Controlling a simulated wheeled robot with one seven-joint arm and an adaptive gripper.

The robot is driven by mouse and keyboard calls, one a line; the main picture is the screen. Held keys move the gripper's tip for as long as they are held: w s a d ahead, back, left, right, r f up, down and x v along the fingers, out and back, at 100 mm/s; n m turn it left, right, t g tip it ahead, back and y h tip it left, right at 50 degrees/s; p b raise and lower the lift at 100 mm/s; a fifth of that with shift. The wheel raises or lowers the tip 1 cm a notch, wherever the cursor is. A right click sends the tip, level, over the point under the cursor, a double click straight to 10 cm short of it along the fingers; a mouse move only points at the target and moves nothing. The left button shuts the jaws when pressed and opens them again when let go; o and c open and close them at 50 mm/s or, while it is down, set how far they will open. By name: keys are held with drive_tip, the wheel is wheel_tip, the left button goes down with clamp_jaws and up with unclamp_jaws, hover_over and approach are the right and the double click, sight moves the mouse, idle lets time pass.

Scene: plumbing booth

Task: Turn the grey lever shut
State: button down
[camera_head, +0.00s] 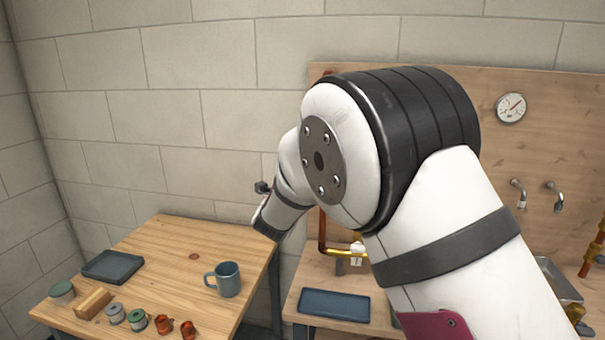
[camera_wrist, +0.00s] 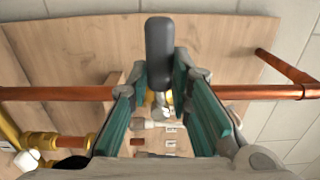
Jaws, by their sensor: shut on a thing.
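The dark grey lever (camera_wrist: 159,45) stands in the upper middle of the wrist view, with its rounded handle pointing up the picture. My gripper (camera_wrist: 157,82) has its two teal-lined fingers on either side of the lever's lower part and is shut on it. Below the handle, a metal stem and some brass fitting show partly between the fingers. In the head view, my own arm hides the fingers and the lever.
Copper pipe (camera_wrist: 55,93) runs across the wrist view in front of the wooden board (camera_wrist: 80,50). Brass fittings (camera_wrist: 70,143) sit at lower left. In the head view, a wooden table (camera_head: 165,262) holds a blue mug (camera_head: 228,280), a tray (camera_head: 113,266) and small parts. A gauge (camera_head: 511,107) hangs at right.

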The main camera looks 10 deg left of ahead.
drive_tip(key=c, duration=1.4)
unclamp_jaws()
drive_tip(key=shift+c, duration=0.2)
drive_tip(key=s, duration=1.2)
drive_tip(key=shift+a, duration=0.25)
